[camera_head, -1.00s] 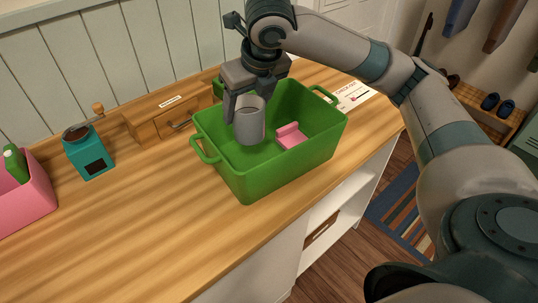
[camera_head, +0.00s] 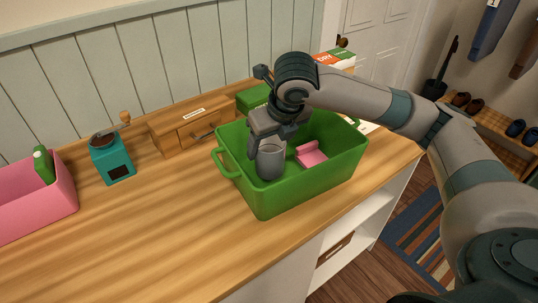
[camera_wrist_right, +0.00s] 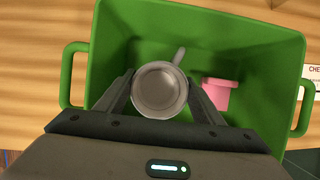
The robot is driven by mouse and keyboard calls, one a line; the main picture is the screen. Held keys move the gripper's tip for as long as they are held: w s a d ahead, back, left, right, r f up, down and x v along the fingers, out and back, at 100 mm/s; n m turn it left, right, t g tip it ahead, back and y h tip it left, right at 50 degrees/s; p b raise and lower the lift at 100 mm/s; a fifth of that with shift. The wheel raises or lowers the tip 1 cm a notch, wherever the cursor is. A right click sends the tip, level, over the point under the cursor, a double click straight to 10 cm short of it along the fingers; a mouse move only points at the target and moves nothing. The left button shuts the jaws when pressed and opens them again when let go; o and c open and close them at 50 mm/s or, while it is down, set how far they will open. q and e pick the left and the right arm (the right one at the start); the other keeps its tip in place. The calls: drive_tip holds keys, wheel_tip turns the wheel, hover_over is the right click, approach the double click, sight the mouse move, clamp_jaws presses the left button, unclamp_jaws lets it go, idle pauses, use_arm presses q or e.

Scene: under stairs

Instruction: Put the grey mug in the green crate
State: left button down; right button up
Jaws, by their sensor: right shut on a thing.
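The grey mug (camera_head: 271,162) is upright inside the green crate (camera_head: 300,196), near its left end. It also shows in the right wrist view (camera_wrist_right: 160,90), with its handle toward the top of the picture. My right gripper (camera_head: 266,147) is shut on the mug, one finger on either side of it. I cannot tell whether the mug's base touches the crate floor. My left gripper is not in view.
A pink block-like thing (camera_head: 310,155) lies in the crate, right of the mug. A wooden drawer box (camera_head: 190,131), a teal grinder (camera_head: 112,160) and a pink bin (camera_head: 38,203) stand to the left. The front counter (camera_head: 150,240) is clear.

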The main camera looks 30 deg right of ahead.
wheel_tip(320, 180, down, 3)
drive_tip(key=shift+r, duration=0.2)
drive_tip(key=shift+f, duration=0.55)
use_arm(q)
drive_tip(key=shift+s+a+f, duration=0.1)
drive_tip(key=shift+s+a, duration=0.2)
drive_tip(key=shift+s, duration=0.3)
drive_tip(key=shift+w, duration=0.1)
use_arm(e)
drive_tip(key=shift+f, duration=0.1)
drive_tip(key=o, duration=1.4)
